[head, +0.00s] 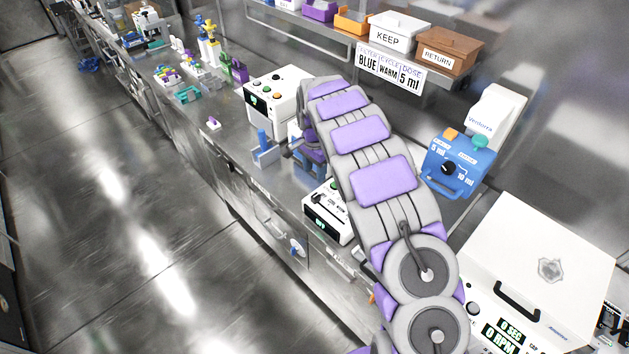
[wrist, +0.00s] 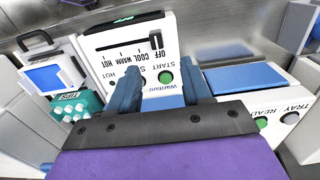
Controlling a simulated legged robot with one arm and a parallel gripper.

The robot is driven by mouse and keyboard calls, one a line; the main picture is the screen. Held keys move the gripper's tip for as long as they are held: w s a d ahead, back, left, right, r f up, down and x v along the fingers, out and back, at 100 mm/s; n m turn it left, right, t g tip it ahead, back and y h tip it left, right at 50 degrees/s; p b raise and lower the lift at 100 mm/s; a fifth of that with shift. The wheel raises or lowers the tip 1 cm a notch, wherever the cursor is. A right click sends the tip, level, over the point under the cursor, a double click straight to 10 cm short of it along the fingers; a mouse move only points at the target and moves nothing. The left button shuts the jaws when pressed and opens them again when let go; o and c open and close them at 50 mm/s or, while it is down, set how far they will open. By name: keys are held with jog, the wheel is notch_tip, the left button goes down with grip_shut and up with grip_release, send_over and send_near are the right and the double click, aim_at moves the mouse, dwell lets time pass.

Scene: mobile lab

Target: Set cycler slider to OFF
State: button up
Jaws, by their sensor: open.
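The white cycler (wrist: 139,45) is in front of my gripper in the wrist view. Its face has a dark slot with the marks OFF, COOL, WARM and HOT. The black slider knob (wrist: 156,41) stands at the OFF end of the slot. A green START button (wrist: 165,77) sits near the OFF mark. My gripper (wrist: 161,68) is open, its two blue fingers apart and nothing held between them. The fingers cover part of the cycler's lower face. In the head view a white box with a dark slot, seemingly the cycler (head: 328,213), stands below my arm.
A blue dosing unit (head: 459,166) and a large white centrifuge-like box (head: 535,262) stand to the right. A white box with buttons (head: 275,98) stands behind. In the wrist view a teal tip rack (wrist: 77,107) is at left and a tray panel (wrist: 289,118) at right.

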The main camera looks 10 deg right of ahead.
notch_tip(320, 180, up, 6)
jog(key=shift+r+p, duration=0.15)
jog(key=shift+p, duration=0.15)
dwell(0.4)
